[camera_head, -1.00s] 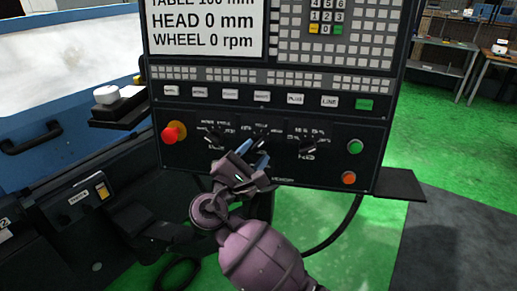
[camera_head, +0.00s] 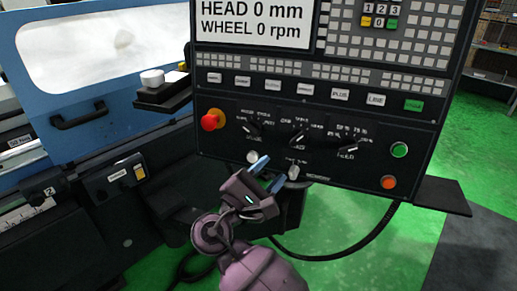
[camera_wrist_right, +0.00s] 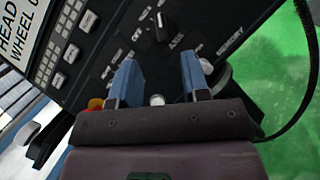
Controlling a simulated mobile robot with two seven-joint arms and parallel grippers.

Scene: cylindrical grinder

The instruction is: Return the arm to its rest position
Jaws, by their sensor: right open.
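My right gripper (camera_head: 268,174) is open and empty, just in front of the lower edge of the control panel (camera_head: 232,178). Its two blue fingers stand apart in the right wrist view (camera_wrist_right: 158,82), with the panel beyond them. A small round light knob (camera_wrist_right: 157,100) shows between the fingers there, apart from them. Above the gripper in the head view is a row of dark rotary knobs, with the axis knob (camera_head: 298,137) in the middle. My left gripper is not in view.
A red emergency stop (camera_head: 210,121) is at the panel's left; green (camera_head: 399,150) and orange (camera_head: 389,182) buttons are at its right. A dark shelf (camera_head: 440,195) juts out at lower right. The blue machine door (camera_head: 60,112) is at left. A cable hangs below the panel over green floor.

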